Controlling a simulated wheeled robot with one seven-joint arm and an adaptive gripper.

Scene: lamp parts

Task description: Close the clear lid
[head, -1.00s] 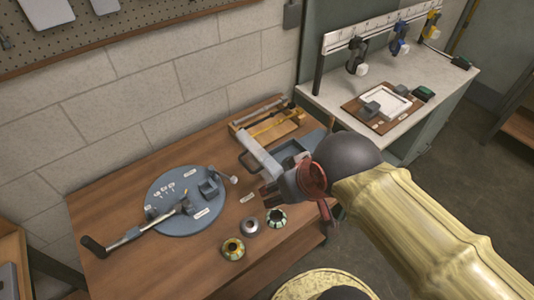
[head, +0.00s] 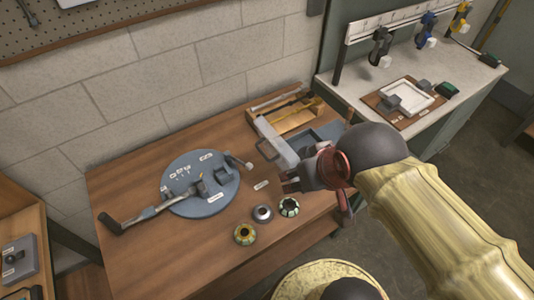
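A shallow blue-grey box (head: 325,131) sits at the back right of the wooden table, partly hidden behind my arm. A pale grey bar (head: 277,146) runs along its left side, with a dark loop handle (head: 265,149) beside it. I cannot make out a clear lid for certain, or whether one is raised or down. My gripper (head: 287,180) is in front of the box's near end, pointing left above the table. Its fingers are small and dark, and I cannot tell whether they are open or touching anything.
A round blue-grey plate (head: 205,204) with a long crank arm lies on the left. A wooden tray (head: 300,118) holds rods behind. A second bench (head: 450,115) stands right. The table's front left is clear.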

